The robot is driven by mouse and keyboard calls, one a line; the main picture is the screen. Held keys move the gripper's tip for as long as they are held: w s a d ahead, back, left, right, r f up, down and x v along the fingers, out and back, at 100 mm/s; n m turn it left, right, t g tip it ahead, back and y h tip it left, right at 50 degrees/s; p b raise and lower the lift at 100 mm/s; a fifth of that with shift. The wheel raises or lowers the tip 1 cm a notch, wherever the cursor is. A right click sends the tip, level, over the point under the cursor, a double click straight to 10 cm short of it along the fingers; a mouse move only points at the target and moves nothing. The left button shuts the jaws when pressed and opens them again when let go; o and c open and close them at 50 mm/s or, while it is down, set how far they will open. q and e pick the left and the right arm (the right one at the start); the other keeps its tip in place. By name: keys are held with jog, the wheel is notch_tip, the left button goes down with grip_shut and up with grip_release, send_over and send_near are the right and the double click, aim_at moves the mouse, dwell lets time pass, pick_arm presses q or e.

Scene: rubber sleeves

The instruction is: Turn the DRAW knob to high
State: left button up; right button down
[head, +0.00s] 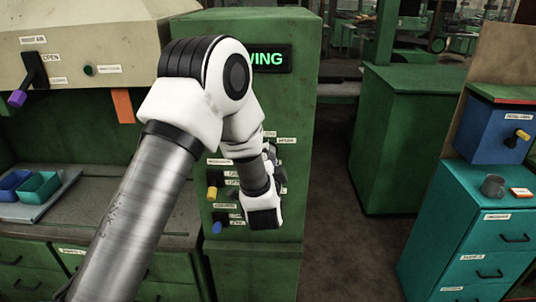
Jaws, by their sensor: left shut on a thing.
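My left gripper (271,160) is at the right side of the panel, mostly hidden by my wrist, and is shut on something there. The DRAW knob is not visible behind my gripper and wrist, so its setting cannot be read. A yellow-tipped lever (212,193) and a blue-tipped lever (217,227) show left of my wrist. My right gripper is not in view.
At left, a machine hood has a purple-tipped lever (18,98) and an orange tag (123,106). Blue (14,185) and teal (40,187) bins sit on a tray. At right stand a teal drawer cabinet (465,225) and a blue box (490,128). Floor between is clear.

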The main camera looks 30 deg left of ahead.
pick_arm(q)
jog(key=m+p, duration=0.1)
jog(key=m, duration=0.4)
jog(key=shift+p, duration=0.4)
jog(key=o, duration=1.2)
jog(key=shift+c, duration=0.2)
jog(key=v, duration=1.2)
jog(key=shift+a, duration=0.1)
